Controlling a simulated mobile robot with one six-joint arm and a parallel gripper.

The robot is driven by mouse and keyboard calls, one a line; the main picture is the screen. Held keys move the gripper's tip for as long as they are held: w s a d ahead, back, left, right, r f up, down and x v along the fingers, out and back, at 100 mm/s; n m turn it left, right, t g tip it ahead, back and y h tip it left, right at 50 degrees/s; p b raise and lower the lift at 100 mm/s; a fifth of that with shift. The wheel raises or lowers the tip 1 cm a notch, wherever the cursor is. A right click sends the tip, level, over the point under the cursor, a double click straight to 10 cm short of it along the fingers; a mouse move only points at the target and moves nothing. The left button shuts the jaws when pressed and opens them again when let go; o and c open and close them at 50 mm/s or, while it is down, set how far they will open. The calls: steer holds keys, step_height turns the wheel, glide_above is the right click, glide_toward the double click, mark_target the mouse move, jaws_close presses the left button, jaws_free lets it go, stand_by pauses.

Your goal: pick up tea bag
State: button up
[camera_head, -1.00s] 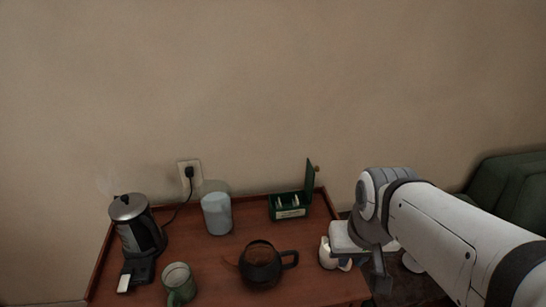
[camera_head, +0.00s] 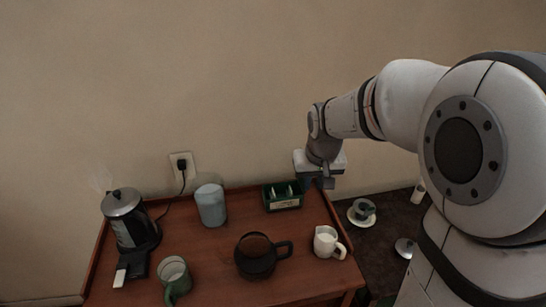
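A green tea box (camera_head: 285,205) stands at the back of the wooden table. Several small pale tea bags (camera_head: 278,191) stick up inside it. My gripper (camera_head: 318,184) points down just right of the box, over the table's back right edge. It hides the box's open lid. The fingers are small and dark here, so I cannot tell whether they are open or shut.
On the table (camera_head: 213,262) are a kettle (camera_head: 128,222), a pale blue canister (camera_head: 211,206), a green mug (camera_head: 174,278), a dark glass teapot (camera_head: 256,258) and a white pitcher (camera_head: 326,243). A cup on a saucer (camera_head: 362,212) sits off to the right, beyond the table.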

steer(key=w+a+f, duration=0.3)
steer(key=w+f, duration=0.1)
steer(key=w, duration=0.4)
steer(key=n+p, duration=0.1)
glide_toward(273, 192)
steer(key=shift+w+d+f, duration=0.3)
steer(key=shift+d+f, duration=0.1)
steer(key=shift+f, duration=0.2)
steer(key=x, duration=0.2)
steer(key=p+x, duration=0.1)
steer(key=x, duration=0.4)
steer(key=shift+s+a+f, duration=0.1)
steer(key=shift+s+a, duration=0.1)
steer(key=shift+a, duration=0.1)
steer(key=shift+w+f, duration=0.1)
steer(key=shift+f, duration=0.25)
jaws_close()
